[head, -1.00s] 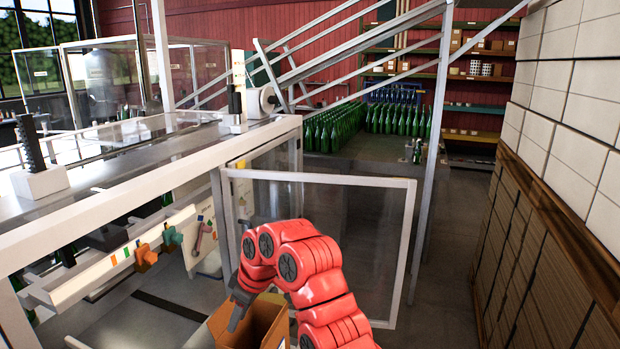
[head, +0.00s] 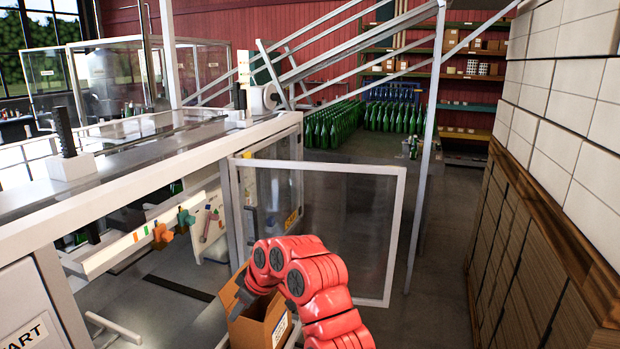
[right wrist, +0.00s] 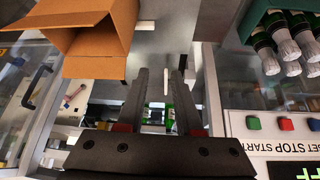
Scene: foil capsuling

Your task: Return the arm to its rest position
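My right arm (head: 320,285) is red and bent, coming up from the bottom of the head view. Its dark gripper (head: 240,298) points down beside the open cardboard box (head: 272,326) and overlaps it in the picture. I cannot tell from the head view whether it touches the box. In the right wrist view, the two dark fingers of my right gripper (right wrist: 162,85) stand apart with nothing held between them. The box (right wrist: 95,45) shows at the upper left there, its open side toward the camera. My left gripper is not in view.
An open glass door (head: 345,235) with a pale frame stands behind the arm. The capsuling machine (head: 150,190) fills the left. The right wrist view shows buttons (right wrist: 286,124) and a crate of foil-topped bottles (right wrist: 250,20).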

